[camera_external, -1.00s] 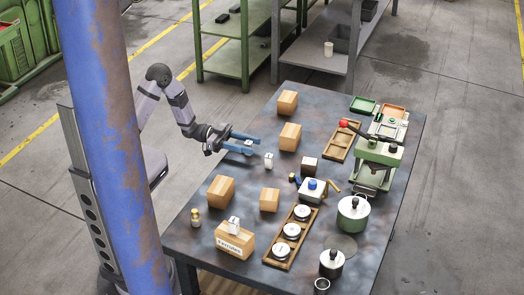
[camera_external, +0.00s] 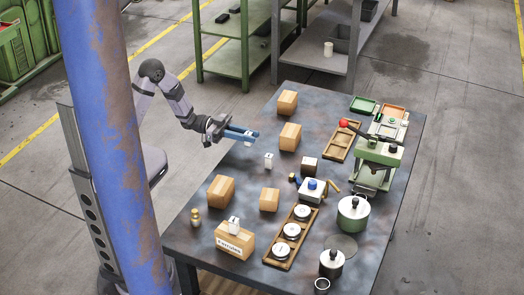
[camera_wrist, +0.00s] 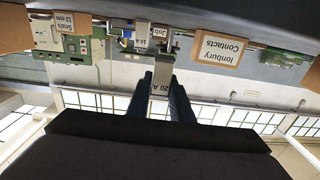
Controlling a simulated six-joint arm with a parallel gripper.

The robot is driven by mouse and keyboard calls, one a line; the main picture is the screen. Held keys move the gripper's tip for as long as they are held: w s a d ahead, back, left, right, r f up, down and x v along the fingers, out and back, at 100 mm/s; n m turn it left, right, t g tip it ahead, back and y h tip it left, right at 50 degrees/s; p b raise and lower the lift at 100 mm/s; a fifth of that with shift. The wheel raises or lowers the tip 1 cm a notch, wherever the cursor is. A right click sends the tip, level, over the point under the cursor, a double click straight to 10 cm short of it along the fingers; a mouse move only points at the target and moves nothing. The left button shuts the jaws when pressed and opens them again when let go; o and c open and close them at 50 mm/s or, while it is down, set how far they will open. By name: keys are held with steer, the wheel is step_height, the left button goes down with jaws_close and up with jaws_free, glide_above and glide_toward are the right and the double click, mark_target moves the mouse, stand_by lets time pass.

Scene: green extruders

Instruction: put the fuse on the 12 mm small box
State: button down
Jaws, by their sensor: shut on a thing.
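My gripper (camera_external: 249,137) is shut on a pale fuse (camera_external: 250,142) and holds it in the air off the left edge of the table. In the wrist view the fuse (camera_wrist: 161,84) is marked "20 A" and sits between the dark fingers (camera_wrist: 163,98). A cardboard box labelled "Seals 12 mm" (camera_wrist: 66,19) is at the upper left of the wrist view, upside down there and partly cut off. Several plain-looking cardboard boxes stand on the table in the external view; I cannot tell which one bears that label.
A white fuse-like piece (camera_external: 268,160) stands on the table; another (camera_external: 234,224) is on the Ferrules box (camera_external: 232,244). A "Tonbury Contacts" box (camera_wrist: 221,49) shows in the wrist view. A green press (camera_external: 375,160), pots and trays fill the right side of the table.

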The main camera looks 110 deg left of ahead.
step_height(320, 180, up, 6)
steer(key=shift+f+p, duration=0.1)
steer(key=shift+p, duration=0.45)
